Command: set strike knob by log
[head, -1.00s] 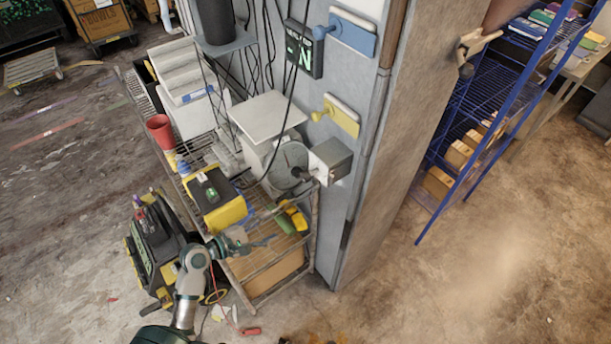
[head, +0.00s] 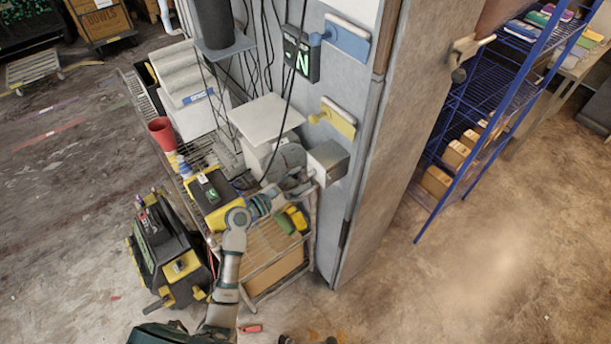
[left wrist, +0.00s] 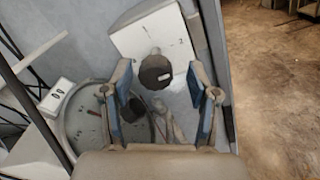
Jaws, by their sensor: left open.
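The dark round knob (left wrist: 155,72) has a white mark on its face and sits on a pale box (left wrist: 155,35) marked with a 1 and a 2. In the head view the box (head: 328,162) is on the grey wall panel, and its knob is mostly hidden. My left gripper (head: 302,178) is right by the box. In the left wrist view its two fingers (left wrist: 158,78) are apart, one on each side of the knob; contact is not clear. I cannot pick out a log for certain.
A round dial (left wrist: 88,118) lies left of the knob. The cluttered wire cart (head: 268,245) stands below.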

